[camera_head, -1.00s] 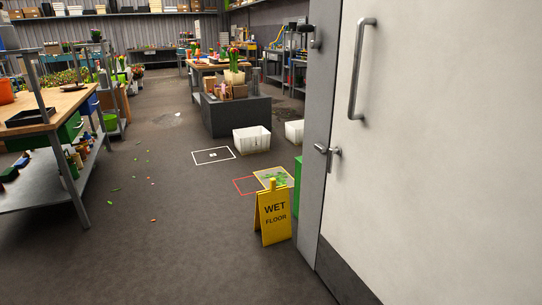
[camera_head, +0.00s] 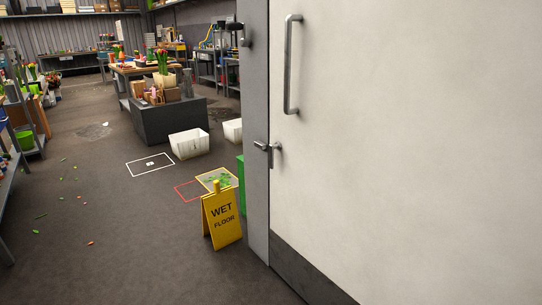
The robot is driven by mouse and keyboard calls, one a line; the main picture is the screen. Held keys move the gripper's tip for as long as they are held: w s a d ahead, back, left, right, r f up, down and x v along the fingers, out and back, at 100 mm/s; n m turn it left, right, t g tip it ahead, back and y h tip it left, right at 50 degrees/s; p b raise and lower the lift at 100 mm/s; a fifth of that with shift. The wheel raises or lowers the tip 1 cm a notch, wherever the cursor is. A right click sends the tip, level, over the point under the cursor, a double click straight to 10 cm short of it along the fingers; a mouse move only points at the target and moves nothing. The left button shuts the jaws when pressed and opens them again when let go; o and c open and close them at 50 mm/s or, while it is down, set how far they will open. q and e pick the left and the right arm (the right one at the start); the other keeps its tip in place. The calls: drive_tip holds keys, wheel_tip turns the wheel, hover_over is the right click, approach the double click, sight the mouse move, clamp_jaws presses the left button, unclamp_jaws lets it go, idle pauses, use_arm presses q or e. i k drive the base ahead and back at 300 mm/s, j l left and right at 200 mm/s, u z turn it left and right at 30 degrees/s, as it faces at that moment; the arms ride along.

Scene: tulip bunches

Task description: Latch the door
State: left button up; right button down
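The white door (camera_head: 400,140) fills the right half of the head view and sits against its grey frame (camera_head: 256,130). A long vertical pull handle (camera_head: 291,65) is on its upper left part. Below that, a small metal latch (camera_head: 268,149) spans the line between door and frame. Its lever points left over the frame; I cannot tell whether it is engaged. Neither of my grippers is in view.
A yellow wet floor sign (camera_head: 222,217) stands just left of the frame, with a green box (camera_head: 240,178) partly hidden behind it. White bins (camera_head: 190,143) and a grey planter block (camera_head: 170,120) are further back. The floor at left is mostly clear, with small scraps.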

sight(278, 146)
drive_tip(key=i+j+z, duration=0.1)
drive_tip(key=z, duration=0.3)
drive_tip(key=i+j+z, duration=0.1)
drive_tip(key=z, duration=0.3)
drive_tip(key=i+j+z, duration=0.15)
drive_tip(key=z, duration=0.25)
